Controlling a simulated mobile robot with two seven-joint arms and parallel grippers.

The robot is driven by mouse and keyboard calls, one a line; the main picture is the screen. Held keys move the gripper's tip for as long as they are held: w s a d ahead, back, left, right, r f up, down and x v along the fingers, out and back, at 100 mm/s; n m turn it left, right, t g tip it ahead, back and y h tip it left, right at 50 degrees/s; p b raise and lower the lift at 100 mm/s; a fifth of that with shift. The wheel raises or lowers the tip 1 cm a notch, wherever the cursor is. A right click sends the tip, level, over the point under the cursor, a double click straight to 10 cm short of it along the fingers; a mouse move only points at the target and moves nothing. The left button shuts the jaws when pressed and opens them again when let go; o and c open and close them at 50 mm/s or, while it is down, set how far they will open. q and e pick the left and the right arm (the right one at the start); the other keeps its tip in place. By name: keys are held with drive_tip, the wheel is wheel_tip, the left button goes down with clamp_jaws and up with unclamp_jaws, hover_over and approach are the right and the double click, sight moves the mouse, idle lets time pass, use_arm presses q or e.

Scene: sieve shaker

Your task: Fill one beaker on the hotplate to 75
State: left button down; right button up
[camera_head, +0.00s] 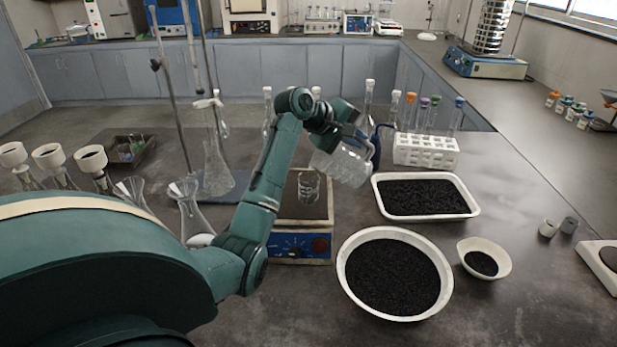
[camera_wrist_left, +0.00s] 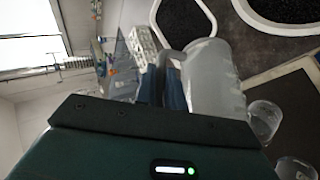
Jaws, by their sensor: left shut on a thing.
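A clear jug (camera_head: 343,165) with a handle is tilted in the air just right of and above a glass beaker (camera_head: 308,187). My left gripper (camera_head: 371,134) is shut on the jug at its handle side. In the left wrist view the jug (camera_wrist_left: 213,82) is beside my gripper fingers (camera_wrist_left: 168,88). The beaker stands on the hotplate (camera_head: 300,246), which has a blue front panel and a red knob. The left wrist view shows two beakers, one near the jug (camera_wrist_left: 264,120) and one lower (camera_wrist_left: 296,168). I cannot tell the fill level. My right gripper is out of view.
A white tray (camera_head: 470,212) and a large bowl (camera_head: 345,290) of black granules are right of the hotplate. A small bowl (camera_head: 507,262) is farther right. A test-tube rack (camera_head: 425,158) and several flasks stand behind. Conical flasks (camera_head: 190,212) and metal stands are left.

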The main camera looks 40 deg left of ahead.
sight(369, 153)
use_arm(q)
drive_tip(key=shift+s+a+r+t, duration=0.2)
drive_tip(key=shift+a+r+t, duration=0.1)
drive_tip(key=shift+r, duration=0.15)
idle(2.1)
drive_tip(key=shift+w+d+f, duration=0.1)
drive_tip(key=shift+w+d, duration=0.05)
drive_tip(key=shift+d, duration=0.15)
drive_tip(key=f+g, duration=0.1)
drive_tip(key=w+d+f+g+y, duration=0.1)
drive_tip(key=f, duration=0.1)
drive_tip(key=shift+w+d+m+g+y, duration=0.3)
drive_tip(key=shift+m+g+y, duration=0.1)
drive_tip(key=shift+w+d+f+g+y, duration=0.25)
drive_tip(key=shift+d+f+g+y, duration=0.05)
drive_tip(key=shift+f, duration=0.2)
drive_tip(key=w+d+f+m+g+y+b, duration=0.1)
drive_tip(key=w+d+f+g+y+b, duration=0.1)
drive_tip(key=w+d+f+g+y, duration=0.2)
drive_tip(key=shift+w+d+f+m+g+y, duration=0.3)
drive_tip(key=shift+d+f+g+y, duration=0.15)
drive_tip(key=shift+f, duration=0.2)
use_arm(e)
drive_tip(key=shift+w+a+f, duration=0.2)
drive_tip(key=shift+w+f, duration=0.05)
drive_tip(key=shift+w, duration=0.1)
